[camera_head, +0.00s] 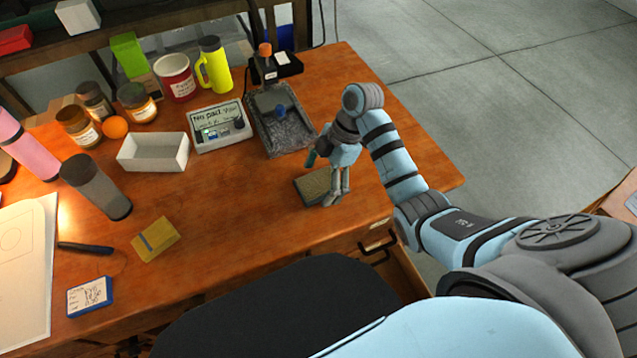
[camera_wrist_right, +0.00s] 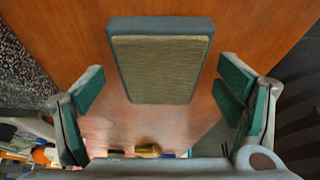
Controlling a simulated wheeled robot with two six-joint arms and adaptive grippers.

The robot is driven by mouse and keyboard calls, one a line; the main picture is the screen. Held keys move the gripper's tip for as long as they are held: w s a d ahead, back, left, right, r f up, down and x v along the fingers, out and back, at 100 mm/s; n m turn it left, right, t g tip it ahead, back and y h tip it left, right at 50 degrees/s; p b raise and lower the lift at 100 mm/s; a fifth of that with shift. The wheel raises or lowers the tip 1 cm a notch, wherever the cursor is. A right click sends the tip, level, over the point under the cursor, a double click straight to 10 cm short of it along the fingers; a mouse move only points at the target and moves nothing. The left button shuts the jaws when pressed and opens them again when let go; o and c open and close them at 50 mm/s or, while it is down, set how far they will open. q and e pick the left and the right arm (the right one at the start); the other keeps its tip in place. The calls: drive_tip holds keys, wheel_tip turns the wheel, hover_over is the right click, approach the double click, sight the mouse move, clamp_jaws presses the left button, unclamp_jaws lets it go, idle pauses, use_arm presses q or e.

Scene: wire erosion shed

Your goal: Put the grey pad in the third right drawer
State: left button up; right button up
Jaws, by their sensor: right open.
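The grey pad (camera_head: 311,187) lies flat on the wooden desk near its front right edge. In the wrist view it is a block with a dark grey border and a tan, rough top face (camera_wrist_right: 160,68). My right gripper (camera_head: 335,192) points down over the right side of the pad. In the wrist view its fingers (camera_wrist_right: 160,95) are open, with teal inner pads wide apart and the pad beyond them, not clasped. A black drawer handle (camera_head: 378,247) shows under the desk's right front edge. My left gripper is not seen.
Behind the pad are a dark stone plate (camera_head: 284,135) and a control box (camera_head: 217,127). Bare desk (camera_head: 240,200) lies left of the pad.

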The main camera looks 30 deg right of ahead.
drive_tip(key=shift+s, duration=0.15)
drive_tip(key=c, duration=1.5)
drive_tip(key=shift+c, duration=0.5)
drive_tip(key=shift+r, duration=0.15)
